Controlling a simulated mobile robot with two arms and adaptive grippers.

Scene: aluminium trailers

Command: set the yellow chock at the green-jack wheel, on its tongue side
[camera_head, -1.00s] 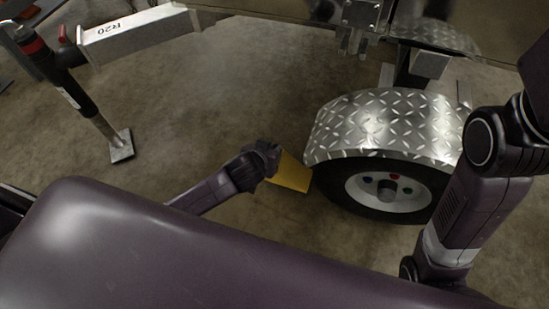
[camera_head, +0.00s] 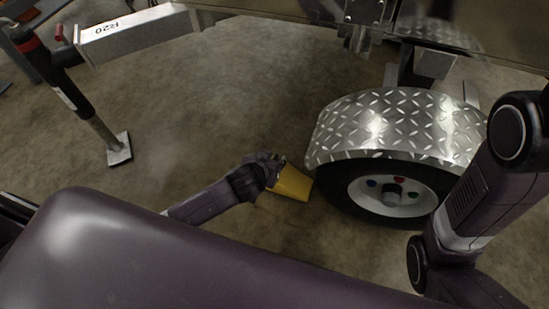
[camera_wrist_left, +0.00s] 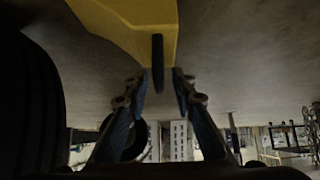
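The yellow chock (camera_head: 290,183) sits low at the left side of the wheel (camera_head: 385,194), close against the tyre; I cannot tell whether they touch. It also shows at the top of the left wrist view (camera_wrist_left: 135,28), with a dark upright handle (camera_wrist_left: 157,55). My left gripper (camera_head: 273,168) is at the chock's left end. In the wrist view its fingers (camera_wrist_left: 160,82) stand on either side of the handle, with a gap at each side. The jack (camera_head: 68,90) at left has a red collar; no green jack shows. My right gripper is out of view.
A diamond-plate fender (camera_head: 395,125) covers the wheel's top. A metal beam marked R20 (camera_head: 140,32) reaches from the trailer to the jack, whose foot plate (camera_head: 119,150) is on the floor. Bare floor (camera_head: 220,110) lies between jack and wheel.

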